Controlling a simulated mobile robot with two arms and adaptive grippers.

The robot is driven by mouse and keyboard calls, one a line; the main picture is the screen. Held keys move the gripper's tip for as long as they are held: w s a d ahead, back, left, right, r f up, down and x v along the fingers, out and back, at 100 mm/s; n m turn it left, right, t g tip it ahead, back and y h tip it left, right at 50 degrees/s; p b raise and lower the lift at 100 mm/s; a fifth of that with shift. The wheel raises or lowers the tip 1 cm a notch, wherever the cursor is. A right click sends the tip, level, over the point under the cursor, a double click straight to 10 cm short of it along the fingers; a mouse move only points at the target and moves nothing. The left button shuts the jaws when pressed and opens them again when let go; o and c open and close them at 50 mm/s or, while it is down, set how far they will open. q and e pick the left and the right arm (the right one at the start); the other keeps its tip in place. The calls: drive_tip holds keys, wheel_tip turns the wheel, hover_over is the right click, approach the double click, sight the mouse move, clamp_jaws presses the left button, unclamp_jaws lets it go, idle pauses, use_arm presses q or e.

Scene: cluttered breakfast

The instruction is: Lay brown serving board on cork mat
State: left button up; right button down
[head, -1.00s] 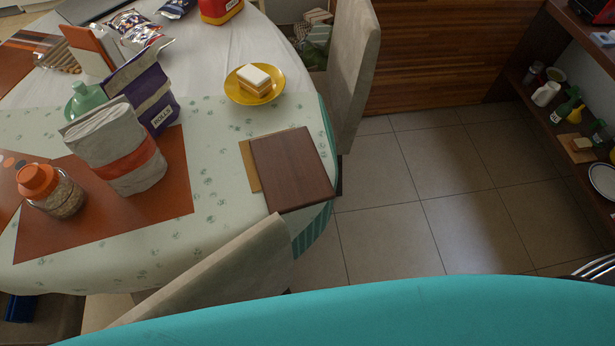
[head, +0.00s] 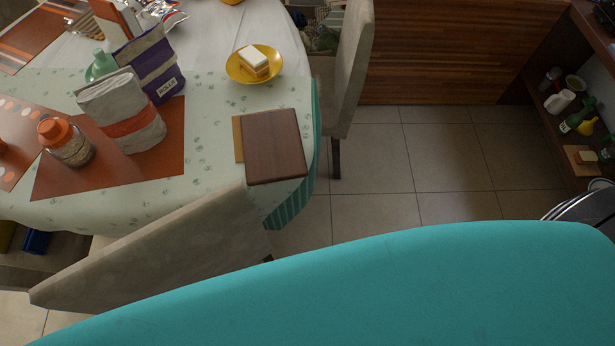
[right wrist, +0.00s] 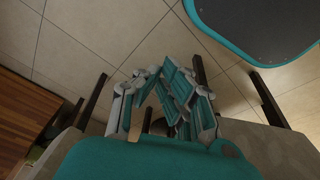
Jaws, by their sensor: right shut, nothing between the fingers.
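The brown serving board (head: 275,146) lies on the table near its right edge in the head view. It covers most of the cork mat (head: 238,140), of which only a narrow strip shows along the board's left side. The board is offset to the right of the mat; how far the mat reaches beneath it is hidden. My right gripper (right wrist: 168,85) is shut and empty in the right wrist view, above the floor and chair area, away from the board. My left gripper is in neither view.
A yellow plate with a stacked cake (head: 254,64) stands behind the board. A wrapped packet (head: 122,112), a purple rolls bag (head: 150,65) and an orange-lidded jar (head: 66,142) stand to the left. Chairs (head: 170,235) flank the table. Tiled floor lies open to the right.

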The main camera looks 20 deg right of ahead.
drive_tip(key=w+a+r+y+p, duration=0.1)
drive_tip(key=w+a+r+p, duration=0.15)
drive_tip(key=r, duration=0.85)
drive_tip(key=w+a+r+t+p, duration=0.1)
drive_tip(key=w+r+p, duration=0.15)
drive_tip(key=r, duration=0.85)
drive_tip(key=w+a+r+y+p, duration=0.15)
drive_tip(key=w+r, duration=0.25)
drive_tip(key=r, duration=0.8)
drive_tip(key=w+a+r+n+g+p, duration=0.1)
drive_tip(key=w+a+r+n, duration=0.1)
drive_tip(key=a+r, duration=0.3)
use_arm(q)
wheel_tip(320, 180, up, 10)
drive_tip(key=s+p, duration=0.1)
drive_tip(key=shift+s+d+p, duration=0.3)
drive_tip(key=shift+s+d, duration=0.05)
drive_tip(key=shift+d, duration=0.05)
use_arm(e)
drive_tip(key=w+f+g+h, duration=0.2)
drive_tip(key=w+f, duration=0.4)
drive_tip(key=f, duration=0.6)
drive_tip(key=shift+w+f+h, duration=0.3)
drive_tip(key=shift+w+h, duration=0.05)
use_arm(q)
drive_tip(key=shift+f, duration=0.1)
